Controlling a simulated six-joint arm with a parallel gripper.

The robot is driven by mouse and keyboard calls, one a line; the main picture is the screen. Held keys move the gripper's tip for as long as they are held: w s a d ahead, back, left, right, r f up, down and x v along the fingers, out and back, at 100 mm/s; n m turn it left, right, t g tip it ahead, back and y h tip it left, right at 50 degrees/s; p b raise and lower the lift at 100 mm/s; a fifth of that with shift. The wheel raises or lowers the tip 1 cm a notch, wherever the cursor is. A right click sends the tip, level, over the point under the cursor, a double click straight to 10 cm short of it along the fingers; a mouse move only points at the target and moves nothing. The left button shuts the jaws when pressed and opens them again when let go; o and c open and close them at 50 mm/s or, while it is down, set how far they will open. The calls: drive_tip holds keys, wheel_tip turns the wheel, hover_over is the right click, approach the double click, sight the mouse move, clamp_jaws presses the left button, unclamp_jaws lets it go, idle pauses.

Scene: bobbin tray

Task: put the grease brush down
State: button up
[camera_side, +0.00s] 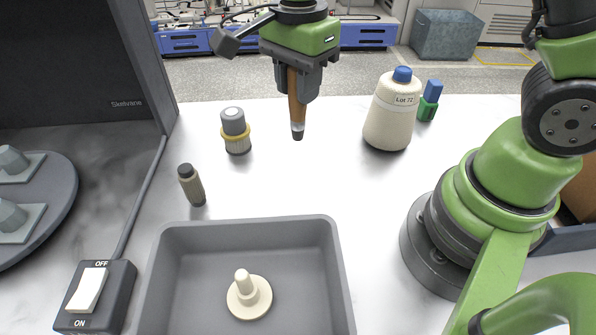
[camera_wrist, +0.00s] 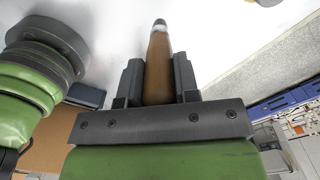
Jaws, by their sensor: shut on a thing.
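The grease brush (camera_side: 296,103) has a brown wooden handle and a dark tip. It hangs nearly upright, tip down, above the white table (camera_side: 330,185). My gripper (camera_side: 297,82) is shut on the upper part of its handle. In the wrist view the brush (camera_wrist: 159,65) lies between the two dark jaws of my gripper (camera_wrist: 158,80), and its narrow end points away. The brush tip appears apart from the table surface, and nothing else touches it.
A grey tray (camera_side: 335,275) holds a cream bobbin-like piece (camera_side: 249,296). A yarn cone (camera_side: 393,112), a blue-and-green item (camera_side: 429,101), a grey-capped cylinder (camera_side: 235,131) and a small dark bottle (camera_side: 191,185) stand around. A switch box (camera_side: 95,296) is front left. The table centre is clear.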

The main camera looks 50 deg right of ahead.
sight(298, 139)
wheel_tip(298, 139, down, 10)
drive_tip(key=shift+s+a+r, duration=0.1)
idle(0.4)
drive_tip(key=o, duration=0.9)
